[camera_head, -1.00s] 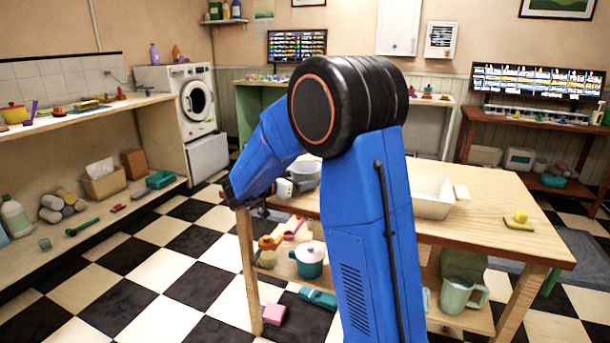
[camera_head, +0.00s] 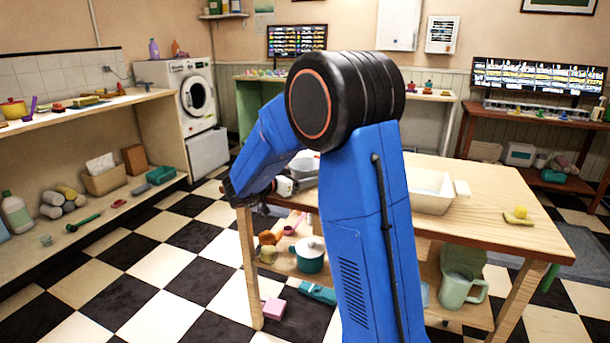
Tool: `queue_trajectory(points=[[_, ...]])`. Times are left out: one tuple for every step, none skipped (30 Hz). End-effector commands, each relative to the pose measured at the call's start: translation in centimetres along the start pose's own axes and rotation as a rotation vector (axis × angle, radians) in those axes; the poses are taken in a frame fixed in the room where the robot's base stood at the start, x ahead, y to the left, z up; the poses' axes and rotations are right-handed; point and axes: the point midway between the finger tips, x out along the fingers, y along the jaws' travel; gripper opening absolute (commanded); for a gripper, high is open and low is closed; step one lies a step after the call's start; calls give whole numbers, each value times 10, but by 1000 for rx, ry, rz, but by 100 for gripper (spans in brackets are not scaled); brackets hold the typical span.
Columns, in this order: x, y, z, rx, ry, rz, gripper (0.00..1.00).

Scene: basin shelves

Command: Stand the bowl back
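A pale grey round bowl (camera_head: 305,164) shows at the left end of the wooden table, mostly hidden behind my blue arm. I cannot tell whether it stands upright or is tilted. My gripper (camera_head: 266,208) is small and dark at the table's left edge, partly hidden by my own wrist. A small white and dark part shows just right of the wrist, close to the bowl. I cannot tell whether the gripper touches the bowl or whether its fingers are open or shut.
A cream rectangular basin (camera_head: 431,192) stands on the wooden table (camera_head: 490,225), with a yellow item (camera_head: 520,213) to its right. Below are a teal pot (camera_head: 309,254) and a green jug (camera_head: 460,289). Checkered floor is clear at left, before the long shelf (camera_head: 85,205).

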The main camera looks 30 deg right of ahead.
Motion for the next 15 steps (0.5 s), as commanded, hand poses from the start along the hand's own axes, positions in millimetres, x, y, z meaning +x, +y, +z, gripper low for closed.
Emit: queue_trajectory(points=[[0,0,1,0,0,0,48],[0,0,1,0,0,0,48],[0,0,2,0,0,0,48],[0,0,2,0,0,0,48],[0,0,3,0,0,0,48],[1,0,3,0,0,0,48],[1,0,4,0,0,0,48],[1,0,4,0,0,0,48],[1,0,5,0,0,0,48],[1,0,5,0,0,0,48],[1,0,6,0,0,0,48],[1,0,6,-1,0,0,48],[1,0,7,-1,0,0,48],[1,0,7,-1,0,0,48],[1,0,8,-1,0,0,77]])
